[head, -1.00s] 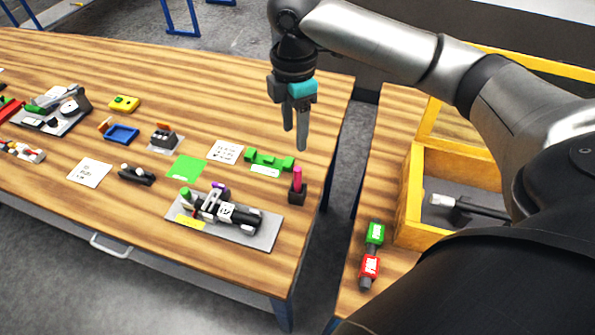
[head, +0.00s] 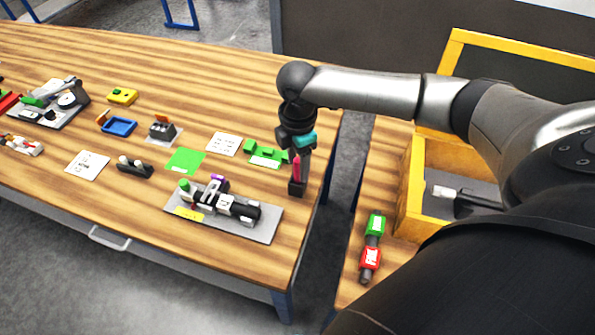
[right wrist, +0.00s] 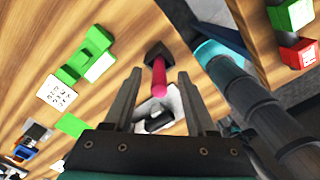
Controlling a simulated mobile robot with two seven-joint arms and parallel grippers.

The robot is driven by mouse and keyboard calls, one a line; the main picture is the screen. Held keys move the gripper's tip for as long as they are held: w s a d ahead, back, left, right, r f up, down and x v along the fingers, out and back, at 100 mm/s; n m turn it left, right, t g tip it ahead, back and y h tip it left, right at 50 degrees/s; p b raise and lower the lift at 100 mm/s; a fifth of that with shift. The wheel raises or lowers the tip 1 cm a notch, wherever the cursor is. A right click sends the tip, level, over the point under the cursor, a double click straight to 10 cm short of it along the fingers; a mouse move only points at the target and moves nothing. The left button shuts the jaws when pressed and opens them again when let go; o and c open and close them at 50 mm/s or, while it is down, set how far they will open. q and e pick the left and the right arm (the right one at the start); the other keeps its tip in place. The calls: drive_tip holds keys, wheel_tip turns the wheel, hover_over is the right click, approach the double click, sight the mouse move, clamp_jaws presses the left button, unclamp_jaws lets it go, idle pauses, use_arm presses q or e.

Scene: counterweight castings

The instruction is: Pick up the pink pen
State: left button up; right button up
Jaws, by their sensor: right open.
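The pink pen (head: 297,167) stands upright in a small dark holder (head: 297,188) near the right edge of the wooden table. My right gripper (head: 299,170) has its fingers pointing down around the pen's height. In the right wrist view the pen (right wrist: 158,78) shows between the two open fingers of the gripper (right wrist: 156,85), with space on both sides. The holder (right wrist: 156,50) lies beyond it. The gripper is open and holds nothing. My left gripper is in no view.
A grey plate (head: 265,232) with a black and white assembly lies left of the holder. A green block (head: 262,152) and a green square (head: 186,161) are nearby. A gap separates this table from another with a yellow-framed box (head: 412,200) and a green and red part (head: 371,257).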

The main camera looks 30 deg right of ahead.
drive_tip(key=shift+f, duration=0.8)
drive_tip(key=shift+c, duration=0.4)
clamp_jaws()
